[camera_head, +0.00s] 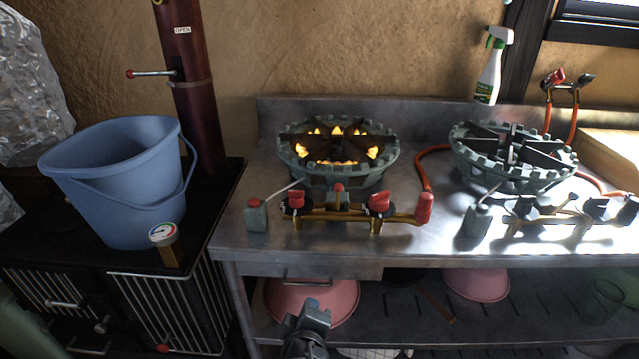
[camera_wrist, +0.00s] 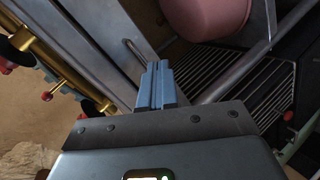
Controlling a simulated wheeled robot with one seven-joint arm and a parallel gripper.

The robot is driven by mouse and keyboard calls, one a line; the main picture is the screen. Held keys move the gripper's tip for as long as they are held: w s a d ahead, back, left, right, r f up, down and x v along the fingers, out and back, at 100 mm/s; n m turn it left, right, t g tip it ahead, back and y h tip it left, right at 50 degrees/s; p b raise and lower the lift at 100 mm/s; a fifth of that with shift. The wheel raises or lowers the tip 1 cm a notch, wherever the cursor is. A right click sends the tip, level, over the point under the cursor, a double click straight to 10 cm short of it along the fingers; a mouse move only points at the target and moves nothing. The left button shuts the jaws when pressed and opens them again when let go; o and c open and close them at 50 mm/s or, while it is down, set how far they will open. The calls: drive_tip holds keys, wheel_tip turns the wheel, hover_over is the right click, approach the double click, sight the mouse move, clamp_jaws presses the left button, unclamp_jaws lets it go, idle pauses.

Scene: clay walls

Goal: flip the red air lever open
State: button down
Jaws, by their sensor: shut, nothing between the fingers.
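Several red-tipped levers and knobs show in the head view, and I cannot tell for sure which is the air lever. A horizontal lever with a red tip (camera_head: 130,73) sticks out left from the dark red stovepipe (camera_head: 190,105), below an "OPEN" label (camera_head: 182,30). My gripper (camera_head: 315,306) is low in front of the counter, apart from all of these. In the wrist view its fingers (camera_wrist: 157,80) are together and empty.
A blue bucket (camera_head: 115,185) and a gauge (camera_head: 163,234) stand on the black stove at left. Flames burn in the left burner (camera_head: 338,150); the right burner (camera_head: 512,155) shows none. Pink bowls (camera_head: 312,303) sit on the shelf below. A spray bottle (camera_head: 490,75) is at the back wall.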

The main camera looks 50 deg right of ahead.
drive_tip(key=w+r+g+h, duration=0.1)
drive_tip(key=r, duration=0.2)
drive_tip(key=w+d+r+g+h+p, duration=0.1)
drive_tip(key=w+r, duration=0.1)
drive_tip(key=r, duration=0.1)
drive_tip(key=w+d+r+m+g+h+p, duration=0.1)
drive_tip(key=w+r+h, duration=0.1)
drive_tip(key=r, duration=0.1)
drive_tip(key=shift+w+r, duration=0.1)
drive_tip(key=shift+r, duration=0.15)
drive_tip(key=m+g+h+p, duration=0.2)
drive_tip(key=m+g+h, duration=0.1)
drive_tip(key=g, duration=0.1)
approach(339, 185)
drive_tip(key=d, duration=0.2)
drive_tip(key=w+d, duration=0.1)
drive_tip(key=d, duration=0.1)
drive_tip(key=w+d+f, duration=0.1)
drive_tip(key=d, duration=0.1)
drive_tip(key=shift+f, duration=0.1)
drive_tip(key=shift+s, duration=0.1)
drive_tip(key=shift+s+d+r+m+y+p, duration=0.25)
drive_tip(key=shift+s+m+y+p, duration=0.15)
drive_tip(key=shift+m+p, duration=0.15)
drive_tip(key=shift+s+d+r+m+y+p, duration=0.2)
drive_tip(key=shift+s+d+m+y+p, duration=0.1)
drive_tip(key=shift+s+m+y+p, duration=0.15)
drive_tip(key=shift+s+d+m+t+y+p, duration=0.7)
drive_tip(key=shift+s+m+t+y, duration=0.2)
drive_tip(key=shift+m, duration=0.2)
